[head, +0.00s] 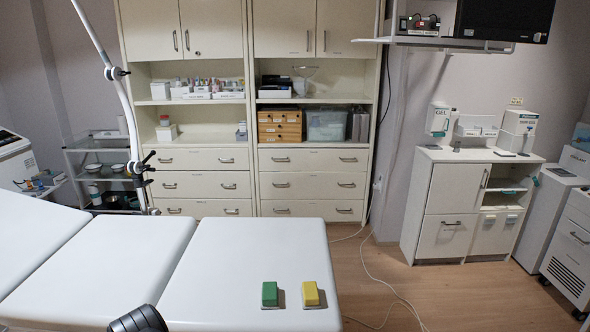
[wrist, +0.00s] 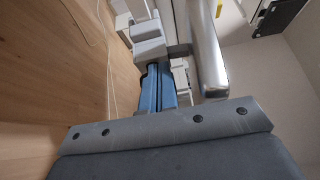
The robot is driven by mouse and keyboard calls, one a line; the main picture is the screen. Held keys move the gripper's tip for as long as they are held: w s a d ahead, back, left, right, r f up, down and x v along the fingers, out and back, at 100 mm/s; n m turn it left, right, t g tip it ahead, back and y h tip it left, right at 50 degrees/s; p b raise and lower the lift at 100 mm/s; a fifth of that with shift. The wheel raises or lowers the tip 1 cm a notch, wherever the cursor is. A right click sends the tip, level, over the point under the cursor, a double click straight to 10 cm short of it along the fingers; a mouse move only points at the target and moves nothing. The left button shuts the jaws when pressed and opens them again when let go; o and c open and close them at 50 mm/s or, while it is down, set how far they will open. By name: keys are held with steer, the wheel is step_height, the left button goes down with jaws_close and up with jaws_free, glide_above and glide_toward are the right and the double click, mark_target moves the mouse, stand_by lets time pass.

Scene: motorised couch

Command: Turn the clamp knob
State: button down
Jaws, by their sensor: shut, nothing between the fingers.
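A slim white pole with jointed segments stands at the left behind the couch in the head view. A black clamp (head: 141,168) with small knob-like ends sits on its lower part, and a dark joint (head: 115,73) sits higher up. I cannot tell for sure which knob is the clamp knob. I cannot make out fingertips of my gripper in either view. The wrist view shows a grey plate with several dark bolts (wrist: 165,124) across its lower part, which I cannot identify. The pole's clamp is not recognisable there.
The white couch (head: 235,255) fills the lower left, with a green block (head: 269,293) and a yellow block (head: 310,293) on it. A dark ribbed part (head: 138,320) shows at the bottom edge. A trolley (head: 100,165) stands behind the pole. The wooden floor (head: 375,275) carries loose cables.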

steer(key=shift+d+f, duration=0.25)
steer(key=shift+d, duration=0.25)
stand_by(0.8)
steer(key=shift+a+f, duration=0.1)
steer(key=shift+f, duration=0.5)
steer(key=shift+f, duration=0.3)
steer(key=shift+f, duration=0.1)
stand_by(0.4)
steer(key=s, duration=0.6)
steer(key=shift+a, duration=0.25)
stand_by(0.4)
